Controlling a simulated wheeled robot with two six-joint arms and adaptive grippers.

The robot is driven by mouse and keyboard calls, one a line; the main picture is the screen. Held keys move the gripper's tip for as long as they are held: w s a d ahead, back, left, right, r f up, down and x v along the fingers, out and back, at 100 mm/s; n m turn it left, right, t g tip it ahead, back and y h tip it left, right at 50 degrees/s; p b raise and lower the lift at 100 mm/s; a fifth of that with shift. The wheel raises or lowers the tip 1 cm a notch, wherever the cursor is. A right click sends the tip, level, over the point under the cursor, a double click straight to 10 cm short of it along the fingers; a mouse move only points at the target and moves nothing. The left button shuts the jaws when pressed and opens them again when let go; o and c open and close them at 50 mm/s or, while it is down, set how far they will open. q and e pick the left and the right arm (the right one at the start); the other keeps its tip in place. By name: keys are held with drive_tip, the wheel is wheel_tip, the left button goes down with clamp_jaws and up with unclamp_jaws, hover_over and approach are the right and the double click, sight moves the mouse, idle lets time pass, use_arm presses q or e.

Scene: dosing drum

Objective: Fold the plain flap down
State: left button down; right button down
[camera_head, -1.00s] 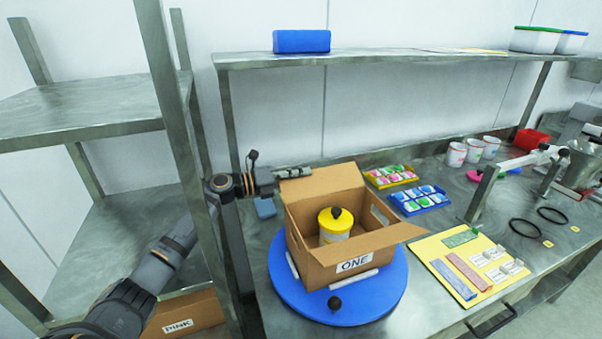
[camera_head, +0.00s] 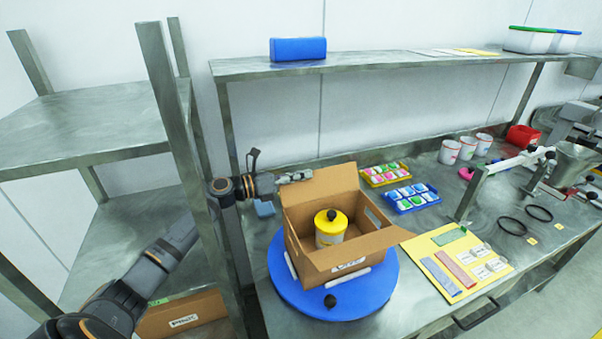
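An open cardboard box (camera_head: 305,255) stands on a blue turntable (camera_head: 375,295). Its back flap (camera_head: 335,183) stands up, tilted back, and shows no marking. A yellow-lidded drum (camera_head: 331,229) with a black knob sits inside the box. My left gripper (camera_head: 297,177) looks shut and empty, beside the upper left corner of the back flap; I cannot tell whether it touches. My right gripper is not in view.
A yellow tray (camera_head: 385,182) and a blue tray (camera_head: 432,201) with small packs lie behind right of the box. A yellow board (camera_head: 430,278) lies to its right. A metal rack post (camera_head: 170,110) stands close to my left arm. A shelf (camera_head: 400,61) runs above.

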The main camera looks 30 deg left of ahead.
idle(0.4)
use_arm(q)
drive_tip(key=c, duration=1.6)
unclamp_jaws()
wheel_tip(320, 180, up, 10)
drive_tip(key=shift+r, duration=0.1)
